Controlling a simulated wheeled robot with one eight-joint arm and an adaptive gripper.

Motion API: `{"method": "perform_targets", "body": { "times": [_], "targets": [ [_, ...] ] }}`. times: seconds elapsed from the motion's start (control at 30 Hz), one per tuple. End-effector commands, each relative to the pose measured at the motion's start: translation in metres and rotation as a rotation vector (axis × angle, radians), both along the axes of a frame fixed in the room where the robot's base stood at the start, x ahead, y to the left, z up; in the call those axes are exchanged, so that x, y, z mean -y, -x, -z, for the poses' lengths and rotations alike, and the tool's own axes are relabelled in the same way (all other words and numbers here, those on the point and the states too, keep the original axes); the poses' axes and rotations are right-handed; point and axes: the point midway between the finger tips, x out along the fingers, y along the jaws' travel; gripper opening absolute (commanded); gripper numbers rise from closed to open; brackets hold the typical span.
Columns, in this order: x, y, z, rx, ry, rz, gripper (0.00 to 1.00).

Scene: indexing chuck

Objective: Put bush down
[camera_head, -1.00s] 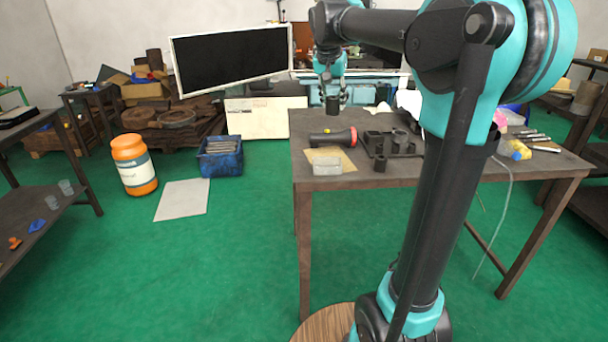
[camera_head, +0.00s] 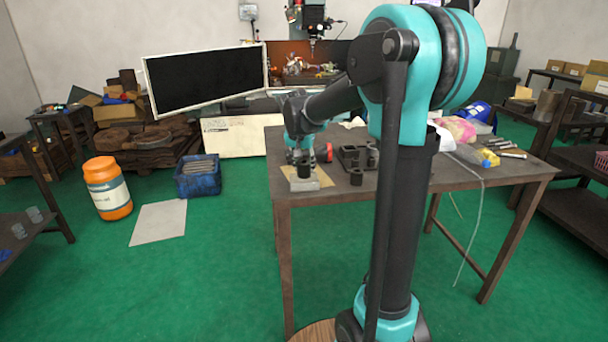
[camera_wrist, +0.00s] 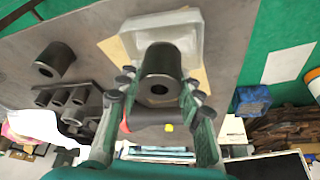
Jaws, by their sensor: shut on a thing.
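My gripper (camera_head: 303,163) is shut on a dark hollow bush (camera_wrist: 160,76), its fingers on either side of it in the wrist view. In the head view the held bush (camera_head: 304,170) is upright, right over a small light grey tray (camera_head: 303,185) at the table's near left corner. The tray (camera_wrist: 148,30) shows behind the bush in the wrist view. I cannot tell whether the bush touches the tray floor. A second dark bush (camera_head: 356,177) stands on the table to the right, and also shows in the wrist view (camera_wrist: 46,69).
A dark holder with several round sockets (camera_head: 350,153) stands right of the gripper. A torch with a red end (camera_head: 327,152) lies close behind the gripper, near a tan sheet (camera_head: 323,176). Pens and a yellow item (camera_head: 490,158) lie at the table's right.

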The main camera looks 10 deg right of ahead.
Motion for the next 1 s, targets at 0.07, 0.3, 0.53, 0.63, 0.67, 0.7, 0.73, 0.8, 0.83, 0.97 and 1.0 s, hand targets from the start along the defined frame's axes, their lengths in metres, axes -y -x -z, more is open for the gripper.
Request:
{"method": "perform_targets", "body": {
  "times": [0.07, 0.3, 0.53, 0.63, 0.67, 0.7, 0.73, 0.8, 0.83, 0.97, 1.0],
  "targets": [
    [0.0, 0.0, 0.009, 0.0, 0.0, 0.0, 0.0],
    [0.0, 0.0, 0.035, 0.0, 0.0, 0.0, 0.0],
    [0.0, 0.0, 0.036, 0.0, 0.0, 0.0, 0.0],
    [0.0, 0.0, 0.037, 0.0, 0.0, 0.0, 0.0],
    [0.0, 0.0, 0.038, 0.0, 0.0, 0.0, 0.0],
    [0.0, 0.0, 0.039, 0.0, 0.0, 0.0, 0.37],
    [0.0, 0.0, 0.039, 0.0, 0.0, 0.0, 0.41],
    [0.0, 0.0, 0.039, 0.0, 0.0, 0.0, 0.45],
    [0.0, 0.0, 0.039, 0.0, 0.0, 0.0, 0.45],
    [0.0, 0.0, 0.039, 0.0, 0.0, 0.0, 0.45],
    [0.0, 0.0, 0.038, 0.0, 0.0, 0.0, 0.45]
  ]
}}
